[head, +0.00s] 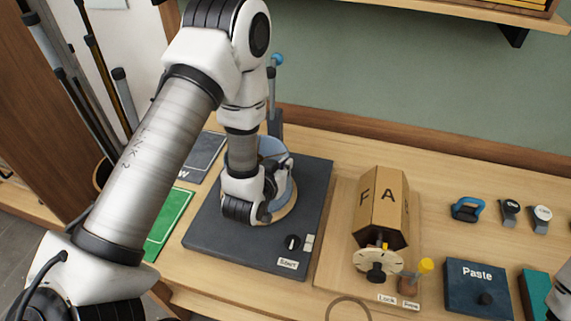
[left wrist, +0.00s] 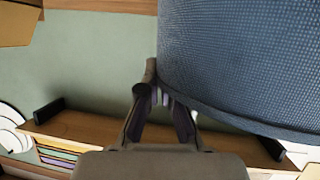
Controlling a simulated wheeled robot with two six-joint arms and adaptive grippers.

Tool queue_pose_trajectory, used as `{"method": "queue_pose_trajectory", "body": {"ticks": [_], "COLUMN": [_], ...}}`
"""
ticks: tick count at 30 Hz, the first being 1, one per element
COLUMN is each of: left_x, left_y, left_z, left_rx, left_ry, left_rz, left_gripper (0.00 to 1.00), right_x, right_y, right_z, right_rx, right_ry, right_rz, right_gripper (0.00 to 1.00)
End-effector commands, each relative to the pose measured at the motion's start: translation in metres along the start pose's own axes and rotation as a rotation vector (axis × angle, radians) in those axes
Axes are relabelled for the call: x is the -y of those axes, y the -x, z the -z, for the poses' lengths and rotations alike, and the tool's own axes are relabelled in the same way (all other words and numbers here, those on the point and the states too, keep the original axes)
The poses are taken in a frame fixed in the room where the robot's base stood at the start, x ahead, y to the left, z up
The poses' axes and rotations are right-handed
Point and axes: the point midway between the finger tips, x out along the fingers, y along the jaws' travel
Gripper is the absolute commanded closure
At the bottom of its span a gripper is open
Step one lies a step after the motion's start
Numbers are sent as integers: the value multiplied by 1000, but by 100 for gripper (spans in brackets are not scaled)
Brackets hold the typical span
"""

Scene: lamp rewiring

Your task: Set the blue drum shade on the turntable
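The blue drum shade (head: 270,148) is largely hidden behind my left arm in the head view, over the round wooden turntable (head: 286,212). In the left wrist view the shade (left wrist: 240,60) fills the upper right, with its rim slanting down to the right. My left gripper (head: 272,180) is at the shade's near side. In the left wrist view the fingers (left wrist: 160,95) come close together at the shade's edge, one fingertip partly hidden by its wall; they look shut on it. Whether the shade rests on the turntable is hidden. My right gripper is out of view.
The turntable's dark base (head: 215,235) has a knob and a Start label. To its right stand a wooden lettered drum (head: 382,205) and a dark Paste box (head: 478,285). A green mat (head: 170,222) lies left. A blue-tipped post (head: 274,80) rises behind.

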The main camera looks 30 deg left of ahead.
Motion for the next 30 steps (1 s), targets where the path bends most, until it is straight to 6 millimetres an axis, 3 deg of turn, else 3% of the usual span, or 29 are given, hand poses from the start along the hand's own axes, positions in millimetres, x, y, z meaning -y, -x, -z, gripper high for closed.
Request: {"method": "queue_pose_trajectory", "body": {"ticks": [12,14,15,23,30], "left_x": [1,1,1,1,-1], "left_y": [-5,-4,-4,-4,1], "left_z": [-11,-10,-10,-10,6], "left_rx": [0,0,1,1,0], "left_ry": [0,0,0,0,0], "left_rz": [0,0,0,0,-1], "left_gripper": [100,76,69,69,69], "right_x": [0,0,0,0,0], "right_y": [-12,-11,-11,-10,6], "right_z": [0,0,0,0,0], "right_rx": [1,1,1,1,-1], "right_ry": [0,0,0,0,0], "right_rz": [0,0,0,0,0], "right_gripper": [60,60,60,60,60]}}
